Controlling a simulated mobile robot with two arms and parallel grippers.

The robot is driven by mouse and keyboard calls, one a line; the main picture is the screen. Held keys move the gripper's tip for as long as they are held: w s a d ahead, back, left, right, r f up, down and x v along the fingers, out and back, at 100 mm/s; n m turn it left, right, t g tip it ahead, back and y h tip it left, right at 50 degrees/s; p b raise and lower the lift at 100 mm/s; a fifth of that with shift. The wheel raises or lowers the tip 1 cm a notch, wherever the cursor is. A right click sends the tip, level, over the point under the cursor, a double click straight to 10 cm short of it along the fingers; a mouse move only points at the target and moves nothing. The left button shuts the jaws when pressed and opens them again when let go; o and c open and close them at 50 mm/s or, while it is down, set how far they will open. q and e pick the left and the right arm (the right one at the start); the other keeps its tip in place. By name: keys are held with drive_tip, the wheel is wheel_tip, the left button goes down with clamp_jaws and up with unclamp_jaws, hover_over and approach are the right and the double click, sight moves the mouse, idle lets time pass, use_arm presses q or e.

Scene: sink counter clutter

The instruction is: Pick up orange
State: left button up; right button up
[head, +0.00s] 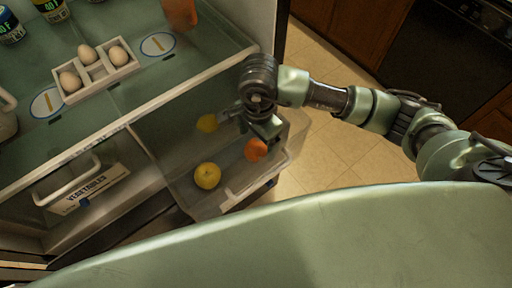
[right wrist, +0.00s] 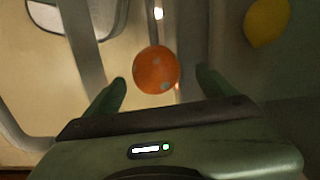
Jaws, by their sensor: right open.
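An orange (head: 256,149) lies in the open clear drawer at the bottom of the fridge, near the drawer's right side in the head view. In the right wrist view the round orange (right wrist: 156,70) with pale spots is just beyond and between my fingertips. My right gripper (head: 262,131) reaches down into the drawer over the orange and partly hides it. Its two fingers stand apart in the right wrist view (right wrist: 160,88), with nothing held. My left gripper is not in view.
Drawer walls stand close around my right gripper. A glass shelf above holds an egg tray (head: 97,73). A closed vegetable drawer (head: 90,195) is at left. Tiled floor lies beyond.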

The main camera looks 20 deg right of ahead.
sight(259, 144)
drive_tip(key=f, duration=0.4)
drive_tip(key=shift+s+d+f+p, duration=0.1)
drive_tip(key=shift+s+d+p, duration=0.1)
drive_tip(key=shift+p, duration=0.1)
drive_tip(key=c, duration=1.6)
drive_tip(key=shift+c, duration=0.2)
